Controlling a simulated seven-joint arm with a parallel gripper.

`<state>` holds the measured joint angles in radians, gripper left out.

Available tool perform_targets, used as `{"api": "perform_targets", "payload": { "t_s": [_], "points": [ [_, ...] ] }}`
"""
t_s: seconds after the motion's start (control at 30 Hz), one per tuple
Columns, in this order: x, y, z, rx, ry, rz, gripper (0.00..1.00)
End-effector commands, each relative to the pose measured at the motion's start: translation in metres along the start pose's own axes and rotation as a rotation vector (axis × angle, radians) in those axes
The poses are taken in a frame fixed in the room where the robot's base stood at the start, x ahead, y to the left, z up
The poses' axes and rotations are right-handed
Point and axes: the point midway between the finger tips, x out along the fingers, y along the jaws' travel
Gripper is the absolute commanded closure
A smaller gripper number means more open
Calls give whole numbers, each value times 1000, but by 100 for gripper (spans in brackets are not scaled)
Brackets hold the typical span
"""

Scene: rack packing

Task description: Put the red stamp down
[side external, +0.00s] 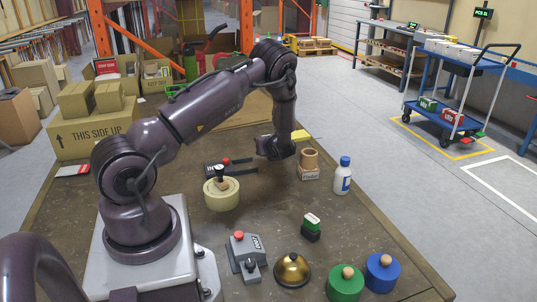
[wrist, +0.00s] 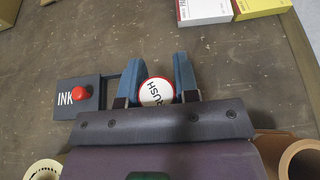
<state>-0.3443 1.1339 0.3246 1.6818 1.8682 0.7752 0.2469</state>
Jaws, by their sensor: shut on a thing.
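My gripper (wrist: 160,68) is shut on the red stamp (wrist: 156,92) in the wrist view. The stamp shows a round white top with a red rim and the letters "USH", and it sits between the two blue fingers. In the side view my gripper (side external: 274,157) is low over the table, and the stamp is hidden. I cannot tell whether the stamp touches the table. A black ink pad (wrist: 68,99) marked "INK" with a red knob lies left of the fingers; it also shows in the side view (side external: 212,171).
A tape roll (side external: 222,195) stands left of my gripper and a cardboard tube (side external: 309,160) right of it. A white bottle (side external: 342,176), a green stamp (side external: 312,225), a brass bell (side external: 292,270) and green and blue round pieces stand nearer the front. Boxes (wrist: 203,10) lie beyond the fingers.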

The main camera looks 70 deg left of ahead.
Motion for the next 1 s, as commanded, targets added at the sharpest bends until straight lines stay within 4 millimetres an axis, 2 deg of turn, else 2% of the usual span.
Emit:
{"api": "perform_targets", "payload": {
  "t_s": [0.27,0.47,0.87,0.9,1.0],
  "points": [
    [20,-10,-15,0,0,2,94],
    [28,-10,-38,1,-1,1,94],
    [30,-10,-43,0,-1,0,94],
    [30,-10,-43,-1,-1,1,64],
    [30,-10,-43,-1,-1,1,46]
  ]
}}
